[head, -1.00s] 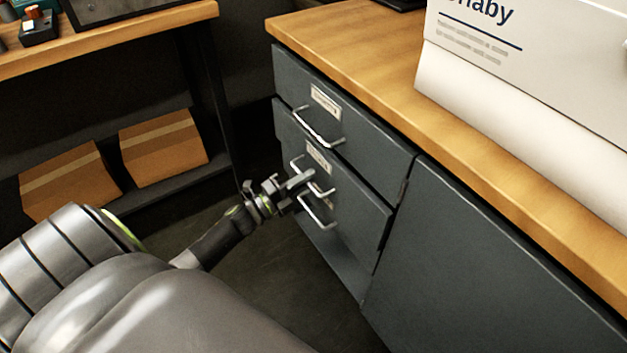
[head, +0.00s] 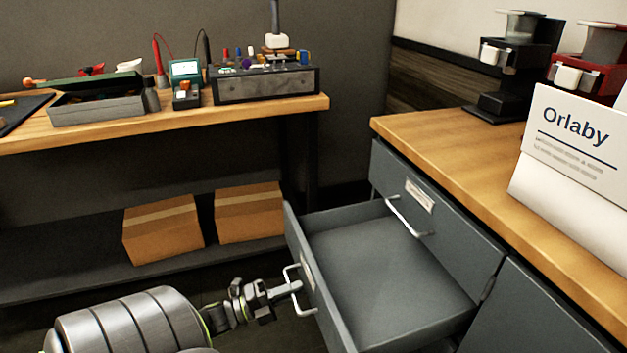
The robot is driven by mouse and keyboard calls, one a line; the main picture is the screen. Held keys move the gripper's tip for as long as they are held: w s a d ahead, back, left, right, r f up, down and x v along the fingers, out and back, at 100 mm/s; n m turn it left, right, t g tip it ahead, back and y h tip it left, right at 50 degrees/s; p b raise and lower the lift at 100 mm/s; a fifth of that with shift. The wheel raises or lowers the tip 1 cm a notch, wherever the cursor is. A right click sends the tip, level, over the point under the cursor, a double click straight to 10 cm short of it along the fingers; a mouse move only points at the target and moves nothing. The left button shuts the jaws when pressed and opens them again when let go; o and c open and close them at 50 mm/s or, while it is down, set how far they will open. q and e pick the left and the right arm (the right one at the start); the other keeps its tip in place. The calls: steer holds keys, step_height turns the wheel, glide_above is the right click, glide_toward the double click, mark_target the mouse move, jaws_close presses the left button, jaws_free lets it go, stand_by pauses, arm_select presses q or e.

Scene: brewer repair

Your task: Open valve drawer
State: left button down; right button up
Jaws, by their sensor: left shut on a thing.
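The drawer below the top one (head: 390,265) stands pulled far out of the grey cabinet, towards the left. The part of its inside that shows is bare grey. Its silver handle (head: 291,270) is on the front panel, which faces left. My left gripper (head: 290,288) is shut on this handle. The closed top drawer (head: 445,208) is above it, with a label (head: 419,196) and its own silver handle (head: 406,220). The labels are too small to read. My right gripper is not in view.
A wooden counter (head: 440,140) tops the cabinet, with a white Orlaby box (head: 575,140) and coffee machines (head: 515,60) on it. A workbench (head: 200,118) with tools stands behind left. Two cardboard boxes (head: 162,230) sit on its lower shelf, near the drawer's front.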

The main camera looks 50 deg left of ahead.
arm_select(q)
steer(key=shift+v, duration=0.95)
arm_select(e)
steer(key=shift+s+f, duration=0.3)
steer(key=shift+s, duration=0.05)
arm_select(q)
steer(key=shift+r, duration=0.15)
steer(key=c, duration=1.6)
jaws_free()
steer(key=b+v, duration=0.1)
steer(key=v, duration=1.6)
steer(key=shift+s, duration=0.25)
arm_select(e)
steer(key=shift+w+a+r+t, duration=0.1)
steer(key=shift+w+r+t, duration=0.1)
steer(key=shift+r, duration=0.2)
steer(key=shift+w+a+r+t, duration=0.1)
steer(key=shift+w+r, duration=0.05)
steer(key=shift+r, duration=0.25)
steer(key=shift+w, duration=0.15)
